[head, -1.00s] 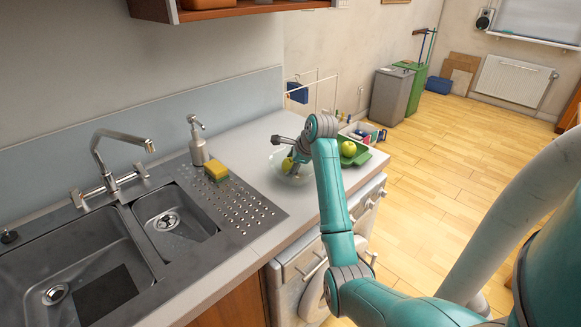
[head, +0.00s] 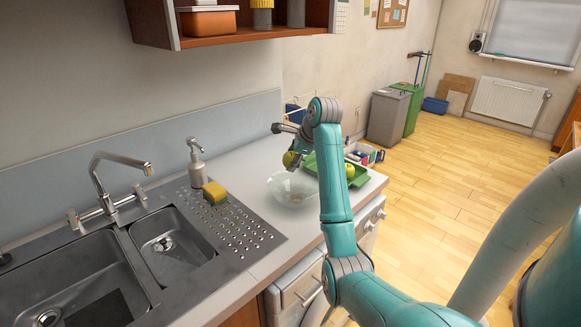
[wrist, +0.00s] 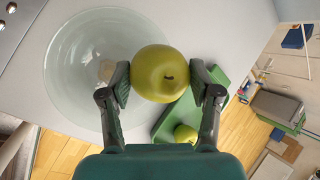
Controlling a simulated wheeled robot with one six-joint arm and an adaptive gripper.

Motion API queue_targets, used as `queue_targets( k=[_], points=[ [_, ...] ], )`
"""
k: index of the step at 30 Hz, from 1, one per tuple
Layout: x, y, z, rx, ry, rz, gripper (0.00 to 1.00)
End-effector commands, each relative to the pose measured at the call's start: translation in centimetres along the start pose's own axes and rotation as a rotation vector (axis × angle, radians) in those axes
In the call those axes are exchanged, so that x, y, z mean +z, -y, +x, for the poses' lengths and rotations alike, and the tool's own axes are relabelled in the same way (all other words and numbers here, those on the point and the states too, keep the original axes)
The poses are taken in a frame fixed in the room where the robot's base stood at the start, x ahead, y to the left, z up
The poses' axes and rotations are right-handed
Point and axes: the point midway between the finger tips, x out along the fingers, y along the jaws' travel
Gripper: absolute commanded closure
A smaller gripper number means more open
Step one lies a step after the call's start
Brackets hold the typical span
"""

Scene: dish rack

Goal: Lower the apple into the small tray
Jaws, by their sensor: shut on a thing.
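My gripper (wrist: 161,82) is shut on a yellow-green apple (wrist: 160,62), one finger on each side of it. In the head view the held apple (head: 290,158) is above the far side of the clear glass bowl (head: 291,192), clear of its rim. The small green tray (head: 361,180) stands on the counter beyond the bowl, partly hidden behind my arm. A second green apple (head: 349,170) lies in it. In the wrist view the tray (wrist: 166,125) is partly covered by the held apple and my right finger.
The bowl (wrist: 62,85) fills the left of the wrist view, with a small beige thing in it. A soap dispenser (head: 196,160) and a sponge (head: 215,193) stand by the sink (head: 75,275). A box of coloured items (head: 365,153) is behind the tray.

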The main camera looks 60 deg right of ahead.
Motion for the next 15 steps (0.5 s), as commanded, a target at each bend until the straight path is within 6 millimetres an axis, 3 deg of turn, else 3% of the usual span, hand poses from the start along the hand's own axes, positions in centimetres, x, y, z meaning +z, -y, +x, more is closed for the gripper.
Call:
queue_targets(
  k=[15],
  points=[
    [-5.1,7.1,-0.8,0.0,-0.001,0.003,0.75]
  ],
)
